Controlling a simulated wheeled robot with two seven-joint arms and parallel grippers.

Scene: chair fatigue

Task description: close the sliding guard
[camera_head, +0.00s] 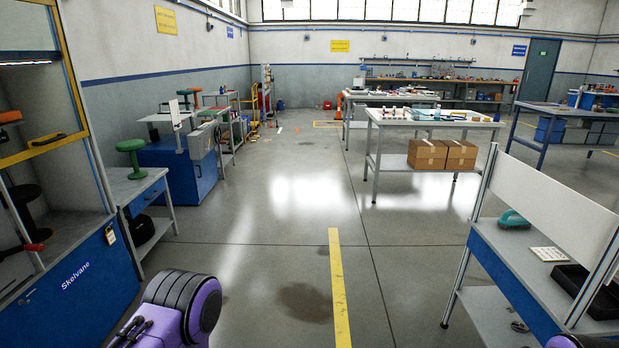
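The sliding guard has a yellow frame (76,85) and stands on the blue and grey machine marked "Skelvane" (75,275) at the left edge. A black handle (47,140) sits on its lower yellow rail. Below that rail the front of the machine is open, and a dark stool-like item (22,192) and a red-ended part (36,247) show inside. The guard's top and left side are cut off by the picture edge. Purple and black parts of my arms show at the bottom left and bottom right. Neither gripper's fingers are in view.
A small table with a green stool (131,156) stands just right of the machine. A bench with a white panel (554,200) is at the right. A table with cardboard boxes (444,154) stands further back. The floor along the yellow line (339,290) is clear.

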